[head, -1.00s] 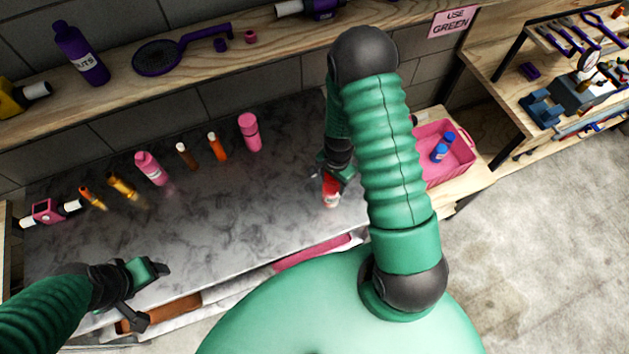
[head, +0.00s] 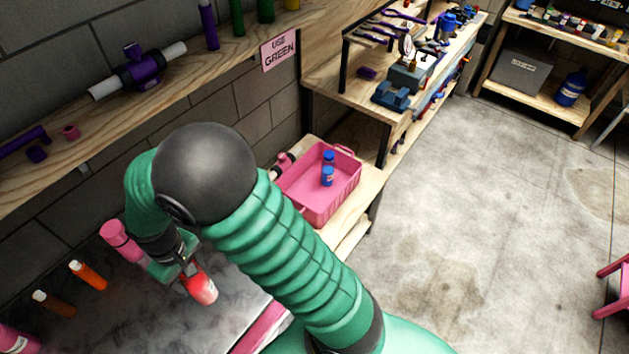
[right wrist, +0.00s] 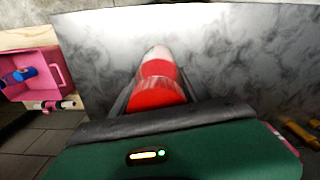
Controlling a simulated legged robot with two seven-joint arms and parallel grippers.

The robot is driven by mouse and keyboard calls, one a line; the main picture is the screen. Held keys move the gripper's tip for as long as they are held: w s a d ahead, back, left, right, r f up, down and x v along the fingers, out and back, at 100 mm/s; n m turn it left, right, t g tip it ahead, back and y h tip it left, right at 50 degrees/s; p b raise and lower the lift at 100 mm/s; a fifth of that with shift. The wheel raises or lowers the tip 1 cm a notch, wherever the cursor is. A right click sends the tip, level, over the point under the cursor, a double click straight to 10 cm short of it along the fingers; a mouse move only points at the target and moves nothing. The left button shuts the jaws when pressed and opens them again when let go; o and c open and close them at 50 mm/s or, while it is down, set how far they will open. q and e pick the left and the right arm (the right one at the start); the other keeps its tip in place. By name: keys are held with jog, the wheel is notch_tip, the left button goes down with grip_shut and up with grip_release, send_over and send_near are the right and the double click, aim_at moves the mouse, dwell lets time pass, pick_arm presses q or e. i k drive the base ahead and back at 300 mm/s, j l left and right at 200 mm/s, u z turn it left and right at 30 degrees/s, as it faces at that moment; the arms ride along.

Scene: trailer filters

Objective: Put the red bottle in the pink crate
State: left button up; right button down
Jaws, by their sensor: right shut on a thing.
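The red bottle (head: 199,287) has a red body with a pale band and is tilted in the head view. The bottle also shows between the fingers in the right wrist view (right wrist: 157,88). The pink crate (head: 343,190) stands on a wooden surface to the right of the gripper in the head view, with two blue bottles (head: 327,172) inside. The crate's edge also shows at the left of the right wrist view (right wrist: 50,62). My left gripper is out of view.
A pink-and-white item (head: 284,163) lies beside the crate. A wooden shelf (head: 190,75) runs above. Open concrete floor (head: 480,200) lies at right.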

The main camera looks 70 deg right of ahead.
aim_at(314, 206)
jog(key=k+l+u, duration=0.1)
jog(key=k+l, duration=0.2)
jog(key=l, duration=0.25)
jog(key=k+l+u, duration=0.1)
jog(key=k+l, duration=0.2)
jog(key=l, duration=0.2)
jog(key=k+l+u, duration=0.15)
jog(key=k+l, duration=0.15)
jog(key=l, duration=0.2)
jog(key=i+l, duration=0.1)
jog(key=l, duration=0.3)
jog(key=l+u, duration=0.1)
jog(key=l, duration=0.3)
jog(key=i+l, duration=0.15)
jog(key=l, duration=0.3)
jog(key=u, duration=0.05)
